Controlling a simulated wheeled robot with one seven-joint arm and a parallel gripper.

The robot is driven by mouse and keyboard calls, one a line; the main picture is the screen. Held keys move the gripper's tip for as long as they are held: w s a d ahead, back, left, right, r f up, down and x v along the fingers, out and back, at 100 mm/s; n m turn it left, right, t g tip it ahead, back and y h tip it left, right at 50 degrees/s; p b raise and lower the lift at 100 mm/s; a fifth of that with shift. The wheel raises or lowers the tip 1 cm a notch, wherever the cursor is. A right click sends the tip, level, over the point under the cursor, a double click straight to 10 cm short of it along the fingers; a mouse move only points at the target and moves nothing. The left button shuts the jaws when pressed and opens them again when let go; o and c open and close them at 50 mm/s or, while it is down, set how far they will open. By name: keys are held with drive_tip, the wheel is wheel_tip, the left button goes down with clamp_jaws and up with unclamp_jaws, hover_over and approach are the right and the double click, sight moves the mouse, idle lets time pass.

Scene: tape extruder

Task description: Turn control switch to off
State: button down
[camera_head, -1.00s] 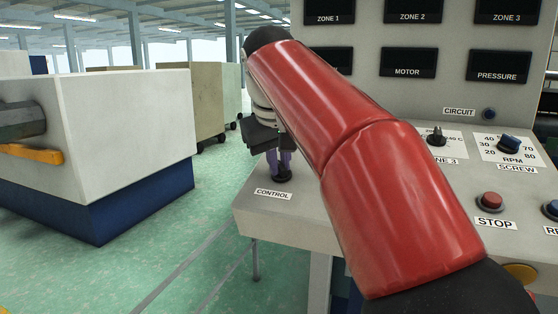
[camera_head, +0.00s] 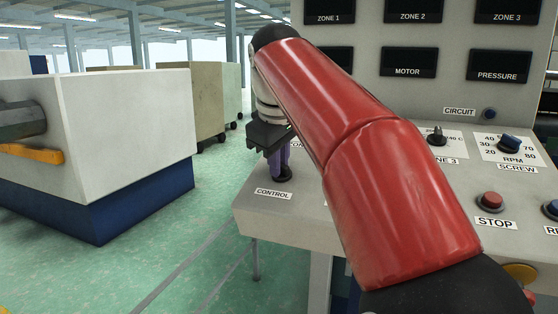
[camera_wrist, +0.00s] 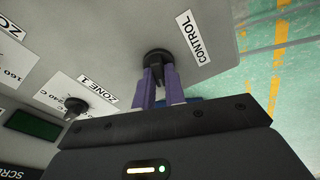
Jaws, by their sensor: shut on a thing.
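The control switch (camera_head: 283,175) is a black knob behind the CONTROL label (camera_head: 273,194), near the left front corner of the panel. My gripper (camera_head: 280,162) points down at it with purple fingers. In the wrist view the fingers of my gripper (camera_wrist: 158,84) are shut on the switch (camera_wrist: 157,55), one on each side of its raised handle. The CONTROL label (camera_wrist: 194,38) shows beside it there. The fingers hide part of the handle, and I cannot read the switch's setting.
The red STOP button (camera_head: 490,201), the SCREW dial (camera_head: 508,144) and a zone dial (camera_head: 437,138) sit to the right on the panel. A white and blue machine (camera_head: 110,130) stands at the left. Green floor lies between.

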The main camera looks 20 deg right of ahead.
drive_tip(key=shift+n, duration=1.8)
drive_tip(key=shift+g, duration=0.3)
drive_tip(key=c, duration=1.5)
unclamp_jaws()
drive_tip(key=shift+o, duration=0.2)
drive_tip(key=d+v, duration=0.1)
drive_tip(key=v, duration=0.6)
drive_tip(key=shift+s+a+r, duration=0.2)
drive_tip(key=shift+a+r, duration=0.15)
drive_tip(key=shift+a, duration=0.15)
